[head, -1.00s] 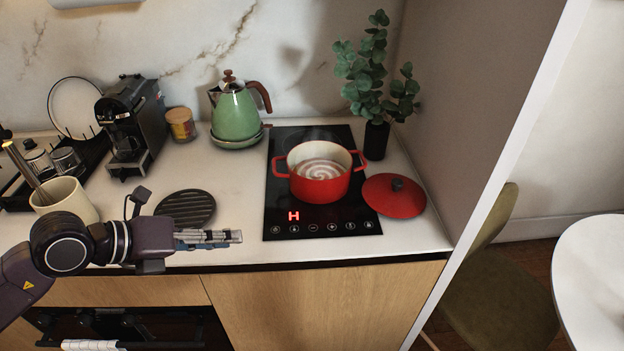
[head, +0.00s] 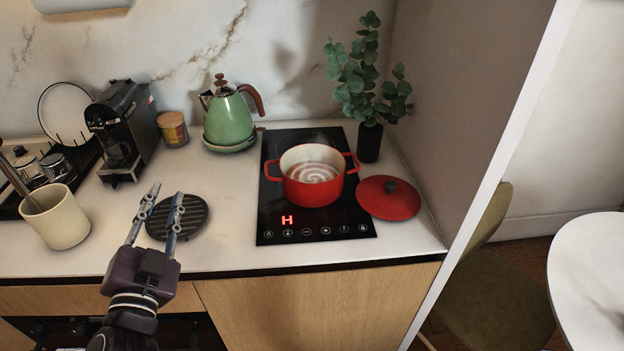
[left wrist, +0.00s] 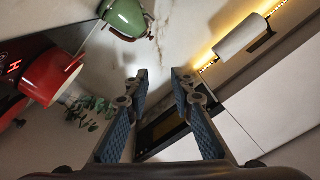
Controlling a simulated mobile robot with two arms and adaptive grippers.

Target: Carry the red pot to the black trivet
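The red pot (head: 314,191) stands on the black cooktop in the head view, with a pale swirl inside and a handle on each side. It also shows at the left edge of the left wrist view (left wrist: 47,82). The round black ribbed trivet (head: 190,224) lies on the counter left of the cooktop. My left gripper (head: 166,193) is open and empty, its fingers pointing away from me over the trivet's left part, which they partly hide. Its two parted fingers also show in the left wrist view (left wrist: 158,76). My right gripper is in neither view.
A green kettle (head: 229,120) and a jar (head: 173,129) are at the back. A cream crock (head: 58,222) stands left of my gripper.

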